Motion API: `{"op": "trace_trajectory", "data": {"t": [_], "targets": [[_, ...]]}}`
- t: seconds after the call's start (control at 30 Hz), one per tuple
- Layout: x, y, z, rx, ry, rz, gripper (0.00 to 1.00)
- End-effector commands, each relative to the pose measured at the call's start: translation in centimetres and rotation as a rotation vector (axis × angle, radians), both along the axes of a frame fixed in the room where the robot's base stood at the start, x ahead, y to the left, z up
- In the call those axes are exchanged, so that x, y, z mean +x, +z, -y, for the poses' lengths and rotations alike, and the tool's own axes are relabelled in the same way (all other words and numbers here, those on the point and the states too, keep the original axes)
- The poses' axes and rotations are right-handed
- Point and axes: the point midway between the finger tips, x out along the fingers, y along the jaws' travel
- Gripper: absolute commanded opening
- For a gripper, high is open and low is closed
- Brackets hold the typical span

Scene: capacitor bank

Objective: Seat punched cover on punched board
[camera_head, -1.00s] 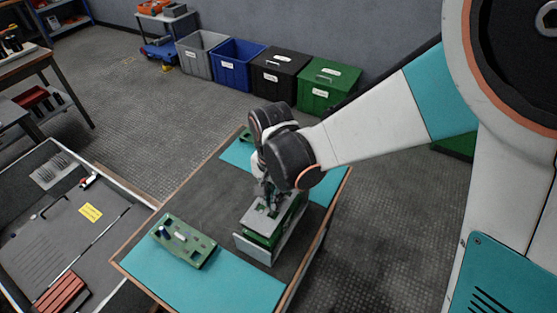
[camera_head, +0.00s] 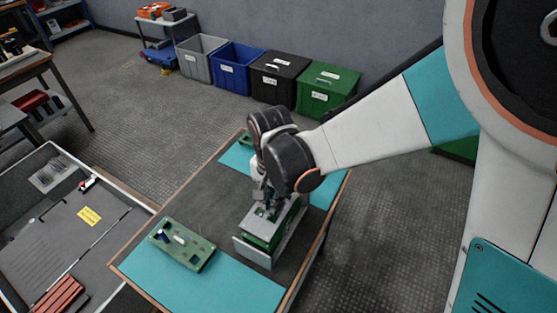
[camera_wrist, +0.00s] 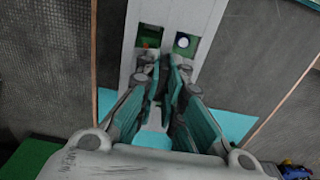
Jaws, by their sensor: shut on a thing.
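The grey punched cover (camera_head: 256,222) lies flat over a green board (camera_head: 263,239) in a pale grey holder (camera_head: 253,252) on the table. My gripper (camera_head: 262,202) points down at the cover and is shut on it. In the wrist view the cover (camera_wrist: 168,14) has two square holes, with green showing through them and a round white part in the right one. My fingers (camera_wrist: 165,92) meet at its near side and hide what they grip. I cannot tell whether the cover rests fully on the board.
Another green board (camera_head: 184,247) with a few blue and white parts lies on the teal mat (camera_head: 215,290) at the left. The table's middle (camera_head: 200,205) is clear. A grey tray bench (camera_head: 65,235) stands left of the table. Several bins, one green (camera_head: 326,89), line the wall.

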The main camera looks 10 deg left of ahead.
Motion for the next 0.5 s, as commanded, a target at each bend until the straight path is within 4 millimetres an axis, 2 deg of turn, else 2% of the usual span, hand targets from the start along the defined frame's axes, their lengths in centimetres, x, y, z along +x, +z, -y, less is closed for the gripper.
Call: {"op": "trace_trajectory", "data": {"t": [0.5], "targets": [[0.00,-1.02,-0.01,0.000,0.000,0.000,0.00]]}}
